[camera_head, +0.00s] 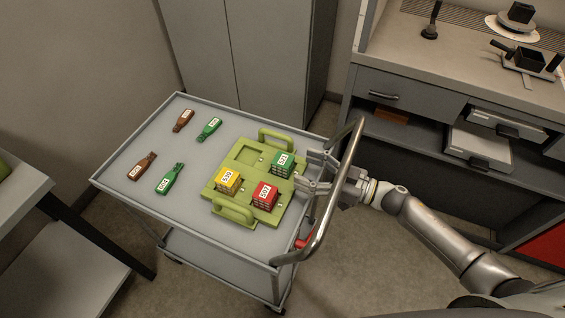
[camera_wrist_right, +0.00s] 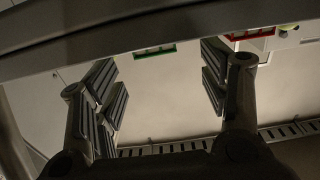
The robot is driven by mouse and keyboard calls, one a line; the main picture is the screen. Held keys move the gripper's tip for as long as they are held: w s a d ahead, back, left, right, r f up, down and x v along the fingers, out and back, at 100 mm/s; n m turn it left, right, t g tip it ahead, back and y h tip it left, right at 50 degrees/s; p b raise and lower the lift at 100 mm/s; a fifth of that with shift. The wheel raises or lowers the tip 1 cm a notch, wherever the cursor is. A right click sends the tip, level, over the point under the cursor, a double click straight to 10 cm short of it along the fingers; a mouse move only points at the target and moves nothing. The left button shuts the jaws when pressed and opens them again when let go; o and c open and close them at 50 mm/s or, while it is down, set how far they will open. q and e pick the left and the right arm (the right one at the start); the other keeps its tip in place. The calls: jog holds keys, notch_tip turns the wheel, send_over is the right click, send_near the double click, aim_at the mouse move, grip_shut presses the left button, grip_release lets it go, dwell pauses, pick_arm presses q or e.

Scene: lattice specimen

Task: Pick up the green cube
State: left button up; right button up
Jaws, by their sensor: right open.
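The green cube (camera_head: 283,164) has a white label on top and sits at the right corner of the lime-green tray (camera_head: 233,174) on the cart. A yellow cube (camera_head: 227,181) and a red cube (camera_head: 264,195) sit on the same tray. My right gripper (camera_head: 304,171) is open, just right of the green cube, its fingers pointing left toward it. Nothing is between its fingers; I cannot tell whether a fingertip touches the cube. The open fingers also fill the right wrist view (camera_wrist_right: 160,85), with small green and red edges beyond that I cannot identify. My left gripper is out of view.
The cart's curved handle (camera_head: 335,190) arches close by my right gripper. A workbench (camera_head: 450,70) stands at the right, cabinets behind.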

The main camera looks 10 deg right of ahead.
aim_at(291, 162)
jog(key=x, duration=0.4)
jog(key=shift+w+p, duration=0.3)
jog(key=shift+w, duration=0.05)
jog(key=shift+w+a+f, duration=0.15)
jog(key=shift+w+a, duration=0.1)
jog(key=shift+a, duration=0.15)
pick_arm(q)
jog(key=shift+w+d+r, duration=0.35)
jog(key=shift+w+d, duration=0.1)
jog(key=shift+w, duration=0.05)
pick_arm(e)
jog(key=c, duration=1.1)
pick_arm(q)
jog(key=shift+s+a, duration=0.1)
